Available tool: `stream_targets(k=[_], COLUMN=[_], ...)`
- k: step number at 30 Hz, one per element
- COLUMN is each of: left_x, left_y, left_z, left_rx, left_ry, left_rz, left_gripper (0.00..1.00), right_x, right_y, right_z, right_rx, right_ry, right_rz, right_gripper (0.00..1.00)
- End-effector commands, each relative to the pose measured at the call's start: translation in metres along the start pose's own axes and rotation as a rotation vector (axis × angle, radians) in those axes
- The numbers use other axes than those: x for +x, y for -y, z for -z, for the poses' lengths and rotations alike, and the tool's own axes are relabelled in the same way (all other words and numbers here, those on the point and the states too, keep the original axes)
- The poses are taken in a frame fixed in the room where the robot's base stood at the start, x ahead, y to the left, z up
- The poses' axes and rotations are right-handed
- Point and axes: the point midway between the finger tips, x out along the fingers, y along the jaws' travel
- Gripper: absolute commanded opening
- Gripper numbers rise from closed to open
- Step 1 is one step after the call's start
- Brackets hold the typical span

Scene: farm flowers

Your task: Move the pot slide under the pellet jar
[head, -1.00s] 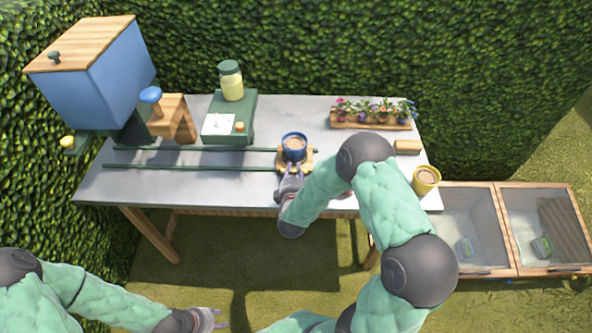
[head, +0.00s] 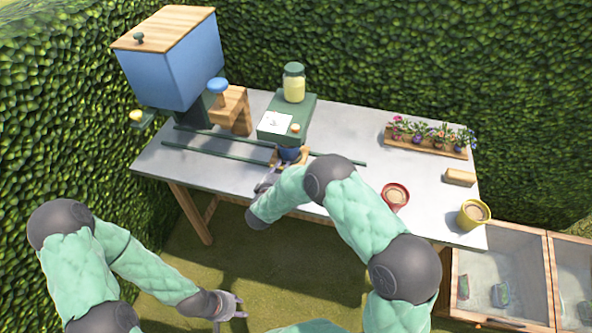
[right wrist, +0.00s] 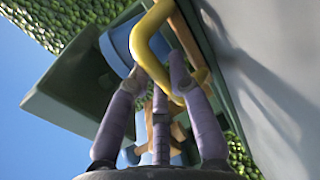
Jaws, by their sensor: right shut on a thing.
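The wooden pot slide (head: 303,158) sits on the dark green rails in the head view, carrying a blue pot (head: 289,154). My right arm partly hides it. The pellet jar (head: 293,84), glass with yellow contents and a green lid, stands on a green box (head: 300,108) just behind the slide. My right gripper (head: 267,183) is at the slide's front. In the right wrist view its fingers (right wrist: 160,85) close around a yellow handle (right wrist: 150,45). My left gripper (head: 236,306) is open and empty, low in front of the table.
A blue hopper (head: 170,62) with a wooden lid stands at the left, beside a wooden stand with a blue knob (head: 217,86). A red pot (head: 396,195), a yellow pot (head: 473,213), a wooden block (head: 460,177) and a flower tray (head: 430,148) are on the table's right part.

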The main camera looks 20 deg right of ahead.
Motion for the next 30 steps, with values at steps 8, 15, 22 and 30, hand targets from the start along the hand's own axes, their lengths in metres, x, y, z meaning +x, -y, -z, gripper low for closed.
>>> stream_targets(k=[8, 15, 22, 30], left_x=[-0.0006, -0.0005, -0.0005, -0.0006], left_y=[-0.0002, -0.0002, -0.0002, -0.0002], left_z=[-0.0001, 0.0, 0.0, 0.0001], left_rx=[0.0, 0.0, 0.0, 0.0], left_ry=[0.0, 0.0, 0.0, 0.0], left_rz=[0.0, 0.0, 0.0, 0.0], left_gripper=[0.4, 0.4, 0.4, 0.4], right_x=[-0.0004, -0.0003, -0.0002, -0.0005], right_y=[0.0022, 0.0022, 0.002, 0.0009], right_z=[0.0137, 0.0137, 0.0134, 0.0135], right_rx=[-0.003, -0.003, -0.002, -0.001], right_ry=[-0.001, -0.001, -0.001, 0.0], right_rz=[0.003, 0.003, 0.003, 0.001], right_gripper=[0.0, 0.0, 0.46, 0.46])
